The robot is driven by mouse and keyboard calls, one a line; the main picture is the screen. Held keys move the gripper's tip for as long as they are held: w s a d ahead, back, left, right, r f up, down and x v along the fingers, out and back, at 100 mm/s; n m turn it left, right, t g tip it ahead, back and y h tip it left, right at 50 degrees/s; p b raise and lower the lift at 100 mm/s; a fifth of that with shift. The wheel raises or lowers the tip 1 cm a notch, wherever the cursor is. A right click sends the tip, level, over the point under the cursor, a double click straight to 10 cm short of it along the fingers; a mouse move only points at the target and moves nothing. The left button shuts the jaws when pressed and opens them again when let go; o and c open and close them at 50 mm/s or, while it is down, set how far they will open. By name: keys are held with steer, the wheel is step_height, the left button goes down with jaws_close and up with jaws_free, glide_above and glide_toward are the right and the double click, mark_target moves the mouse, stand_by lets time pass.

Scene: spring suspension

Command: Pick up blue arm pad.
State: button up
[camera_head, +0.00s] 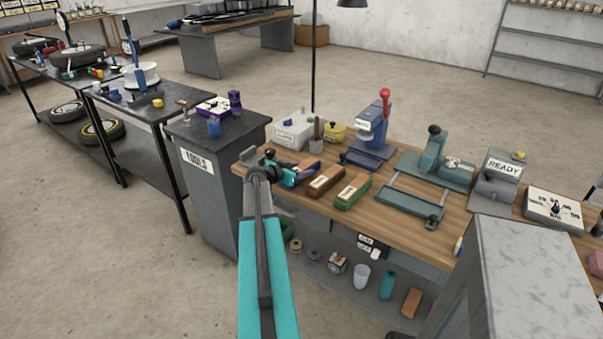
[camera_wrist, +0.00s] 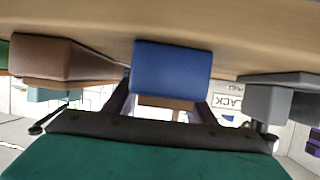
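The blue arm pad (camera_wrist: 172,68) is a plain blue block in the middle of the wrist view, against the wooden bench surface (camera_wrist: 270,35). My gripper (camera_wrist: 163,102) has two dark purple fingers spread apart, one towards each side of the pad. A gap shows between them, and I see no clear contact with the pad. In the head view my gripper (camera_head: 308,171) is low over the left end of the bench, left of a brown block (camera_head: 325,182).
The brown block (camera_wrist: 70,60) is close beside the pad in the wrist view. A green block (camera_head: 352,192) lies beyond it. A grey block (camera_wrist: 270,100) is on the pad's other side. A white box (camera_head: 293,132) and a blue press (camera_head: 372,130) stand behind.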

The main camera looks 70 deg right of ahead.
mark_target(301, 167)
steer(key=c, duration=0.8)
steer(key=shift+r, duration=0.15)
steer(key=shift+r+b, duration=0.4)
steer(key=shift+r, duration=0.3)
steer(key=shift+r+b, duration=0.35)
steer(key=shift+r, duration=0.55)
steer(key=s+a+b, duration=0.1)
steer(key=s+a, duration=0.2)
steer(key=s+a+r+b, duration=0.1)
steer(key=s+a, duration=0.3)
steer(key=s+a+b, duration=0.1)
steer(key=s+a, duration=0.3)
steer(key=shift+a+r+b, duration=0.25)
steer(key=shift+b, duration=0.05)
